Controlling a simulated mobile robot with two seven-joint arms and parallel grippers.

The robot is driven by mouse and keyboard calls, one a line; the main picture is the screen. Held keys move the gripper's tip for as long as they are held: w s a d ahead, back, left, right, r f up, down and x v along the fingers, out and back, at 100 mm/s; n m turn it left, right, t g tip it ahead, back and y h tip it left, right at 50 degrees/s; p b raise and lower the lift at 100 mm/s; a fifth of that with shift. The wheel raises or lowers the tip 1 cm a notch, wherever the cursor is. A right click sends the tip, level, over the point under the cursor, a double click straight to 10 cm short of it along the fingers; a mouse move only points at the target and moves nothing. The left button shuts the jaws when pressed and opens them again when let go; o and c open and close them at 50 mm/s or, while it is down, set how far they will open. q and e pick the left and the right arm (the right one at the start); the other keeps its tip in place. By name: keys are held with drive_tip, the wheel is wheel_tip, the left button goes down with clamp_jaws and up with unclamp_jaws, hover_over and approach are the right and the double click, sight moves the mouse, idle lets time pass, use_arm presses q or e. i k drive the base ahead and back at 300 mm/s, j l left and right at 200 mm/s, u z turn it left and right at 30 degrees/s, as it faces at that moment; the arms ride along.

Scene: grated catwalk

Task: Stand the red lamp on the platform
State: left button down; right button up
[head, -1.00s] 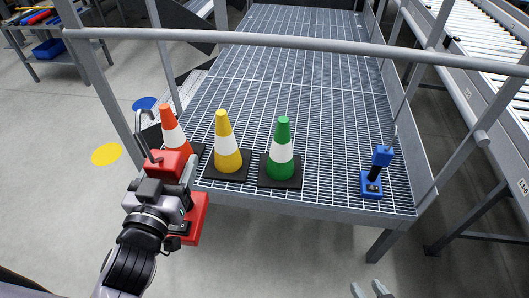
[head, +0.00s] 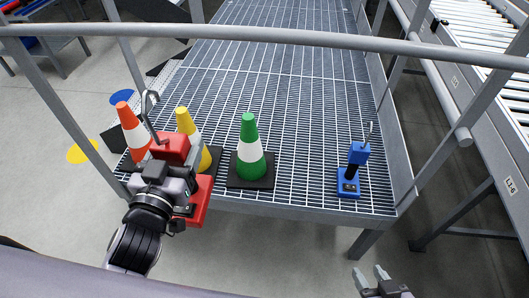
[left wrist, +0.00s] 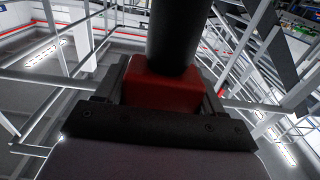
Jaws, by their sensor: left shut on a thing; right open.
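The red lamp (head: 172,149) has a red head with a metal hook on top and a red base (head: 199,203). My left gripper (head: 164,174) is shut on it and holds it roughly upright at the platform's front left edge. The lamp overlaps the yellow cone in the head view; whether its base touches anything I cannot tell. The left wrist view shows a red block and dark stem (left wrist: 172,85) between the fingers. The platform (head: 290,95) is a grey grating. My right gripper (head: 371,277) is open and empty, below the platform's front edge.
An orange cone (head: 131,130), a yellow cone (head: 205,158) and a green cone (head: 249,150) stand along the front. A blue lamp (head: 352,172) stands at the front right. Bare grating lies between green cone and blue lamp. A rail (head: 270,38) crosses above; a roller conveyor (head: 480,60) is right.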

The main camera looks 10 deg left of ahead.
sight(306, 173)
drive_tip(key=i+l+z, duration=0.1)
drive_tip(key=i+l, duration=0.45)
drive_tip(key=l, duration=0.15)
drive_tip(key=i+l, duration=0.15)
drive_tip(key=l, duration=0.2)
drive_tip(key=i+l, duration=0.15)
drive_tip(key=l, duration=0.15)
